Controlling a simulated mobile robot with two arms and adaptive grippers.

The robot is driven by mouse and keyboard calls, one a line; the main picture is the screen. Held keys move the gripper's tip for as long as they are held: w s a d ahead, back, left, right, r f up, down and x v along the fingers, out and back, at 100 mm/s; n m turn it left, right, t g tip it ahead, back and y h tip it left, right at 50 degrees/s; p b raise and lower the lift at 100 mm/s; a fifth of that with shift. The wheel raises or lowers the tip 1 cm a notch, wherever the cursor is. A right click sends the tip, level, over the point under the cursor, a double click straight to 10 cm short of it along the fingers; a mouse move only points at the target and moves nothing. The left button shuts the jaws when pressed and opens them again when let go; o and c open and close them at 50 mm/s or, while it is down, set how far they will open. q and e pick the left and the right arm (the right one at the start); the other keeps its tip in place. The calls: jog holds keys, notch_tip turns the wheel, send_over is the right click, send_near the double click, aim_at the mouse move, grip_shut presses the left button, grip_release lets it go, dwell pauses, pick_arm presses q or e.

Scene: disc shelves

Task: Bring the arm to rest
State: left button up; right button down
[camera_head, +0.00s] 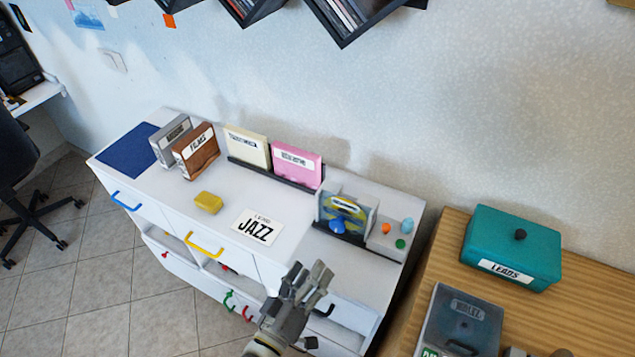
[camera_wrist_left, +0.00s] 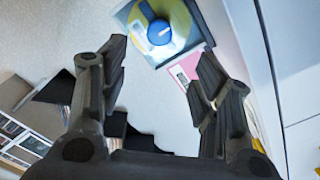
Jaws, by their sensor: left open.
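My left gripper (camera_head: 306,281) is open and empty in the head view, in front of the white cabinet's right part, below a stand holding a yellow-and-blue disc case (camera_head: 343,215). In the left wrist view my gripper (camera_wrist_left: 160,75) shows both fingers spread apart with nothing between them. Beyond the fingertips that view shows the disc case (camera_wrist_left: 178,22) with its blue knob, apart from the fingers. My right gripper is not in view.
The white cabinet (camera_head: 280,215) carries a pink case (camera_head: 297,163), a cream case (camera_head: 246,143), a brown case (camera_head: 196,150), a yellow block (camera_head: 208,202) and a JAZZ card (camera_head: 257,228). A teal box (camera_head: 512,245) stands on the wooden table (camera_head: 585,300). Shelves (camera_head: 350,18) hang above.

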pick_arm(q)
jog(key=s+a+f+m+g+y, duration=0.1)
jog(key=s+a+m+g+y, duration=0.55)
jog(key=s+a+g, duration=0.8)
notch_tip(320, 180, down, 27)
jog(key=s+a+b, duration=0.1)
jog(key=s, duration=0.1)
jog(key=s+a+f+g+b, duration=0.1)
jog(key=s+a+f, duration=0.2)
jog(key=s+f, duration=1.4)
jog(key=shift+f, duration=0.15)
